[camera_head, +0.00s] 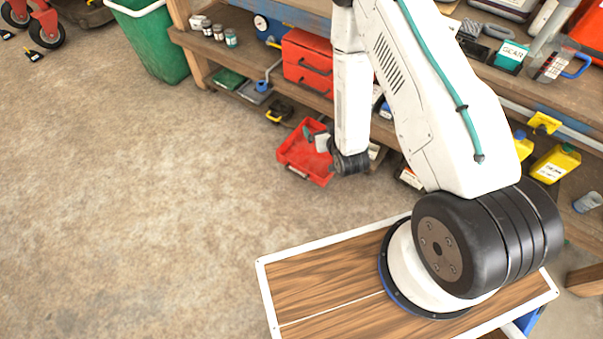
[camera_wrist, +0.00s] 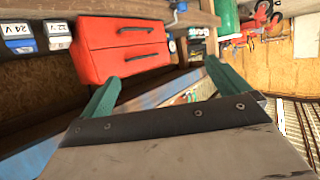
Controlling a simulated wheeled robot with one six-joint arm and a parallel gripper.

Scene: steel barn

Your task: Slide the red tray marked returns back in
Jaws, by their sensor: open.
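A red open tray (camera_head: 292,154) juts out in front of the lower shelf in the head view, with a pale strip on its front edge. No marking on it can be read. My gripper (camera_head: 309,133) shows its green fingers over the tray, and part of the tray is hidden by it. I cannot tell whether they touch. In the wrist view my gripper (camera_wrist: 162,72) is open, its two green fingers wide apart with nothing held between them. The tray cannot be made out in the wrist view.
A red two-drawer box (camera_head: 307,62) stands on the shelf behind; it also shows in the wrist view (camera_wrist: 125,45). Yellow containers (camera_head: 556,163) stand at the right. A green bin (camera_head: 152,42) is at the back left. The concrete floor (camera_head: 130,180) at left is clear.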

